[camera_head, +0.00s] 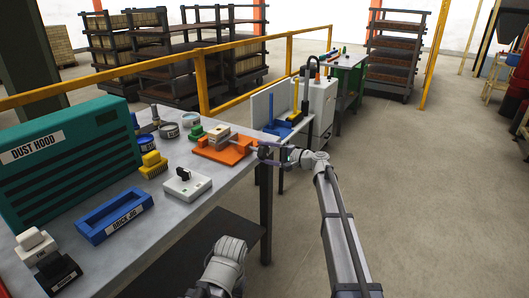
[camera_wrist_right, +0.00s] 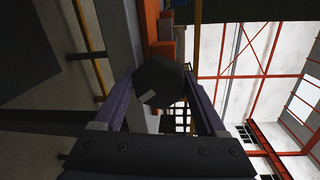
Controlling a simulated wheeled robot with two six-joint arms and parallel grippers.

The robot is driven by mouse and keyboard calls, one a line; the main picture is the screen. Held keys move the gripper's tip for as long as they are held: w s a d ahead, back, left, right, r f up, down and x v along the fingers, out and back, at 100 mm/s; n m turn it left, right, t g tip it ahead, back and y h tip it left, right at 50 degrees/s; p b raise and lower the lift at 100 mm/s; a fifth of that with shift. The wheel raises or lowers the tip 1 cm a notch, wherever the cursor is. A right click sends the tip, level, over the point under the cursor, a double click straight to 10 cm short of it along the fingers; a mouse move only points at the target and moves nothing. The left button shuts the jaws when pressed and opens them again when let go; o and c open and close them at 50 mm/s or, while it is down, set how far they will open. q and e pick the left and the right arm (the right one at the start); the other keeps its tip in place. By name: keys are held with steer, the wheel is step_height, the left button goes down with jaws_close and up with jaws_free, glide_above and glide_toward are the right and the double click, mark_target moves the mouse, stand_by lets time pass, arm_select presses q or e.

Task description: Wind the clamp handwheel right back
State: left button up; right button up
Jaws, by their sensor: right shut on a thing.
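The orange clamp (camera_head: 222,147) stands at the right edge of the grey workbench, with a pale block (camera_head: 219,133) in it. Its dark handwheel (camera_wrist_right: 160,82) shows in the right wrist view as a many-sided knob with a small pale mark. My right gripper (camera_head: 268,153) is at the clamp's right end, shut on the handwheel with one finger on each side. In the head view the fingers mostly hide the handwheel.
The bench holds a teal dust hood (camera_head: 68,148), a blue brick jig (camera_head: 114,212), a white switch box (camera_head: 187,186) and a yellow brush (camera_head: 153,165). A white cabinet (camera_head: 321,105) stands behind the clamp. The floor to the right is clear.

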steer(key=n, duration=0.6)
steer(key=shift+s+a+f+t+h, duration=0.15)
steer(key=shift+s+t+h, duration=0.1)
steer(key=shift+t+h, duration=0.15)
steer(key=n, duration=0.4)
steer(key=shift+w+n+t, duration=0.1)
steer(key=shift+n+t, duration=0.2)
steer(key=shift+t, duration=0.1)
steer(key=o, duration=1.3)
steer(key=shift+w, duration=0.1)
steer(key=v, duration=0.8)
